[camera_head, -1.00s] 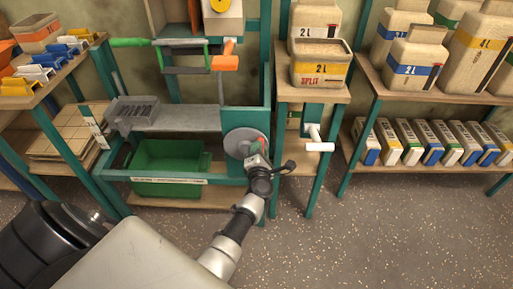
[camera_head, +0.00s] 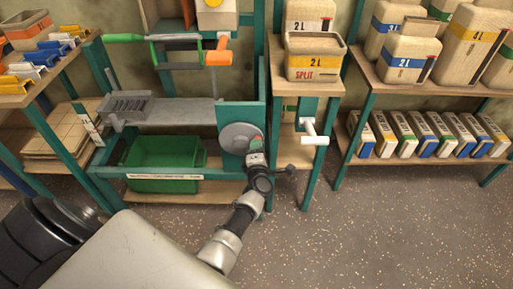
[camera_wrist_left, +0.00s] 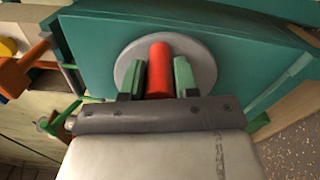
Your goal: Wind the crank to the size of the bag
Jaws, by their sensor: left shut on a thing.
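The crank is a grey disc (camera_head: 237,137) on a teal panel at the machine's right end. Its red handle shows in the left wrist view (camera_wrist_left: 159,70), standing out from the disc. My left gripper (camera_head: 257,148) is shut on this handle, with a green-padded finger on each side of it. In the head view the gripper hides most of the handle, at the lower right of the disc. My right gripper is not in view.
A white handle (camera_head: 314,133) sticks out from the small stand, right of my left arm. A green bin (camera_head: 163,165) sits low in the machine. Shelves (camera_head: 450,93) with bags and boxes stand at the right. The speckled floor in front is clear.

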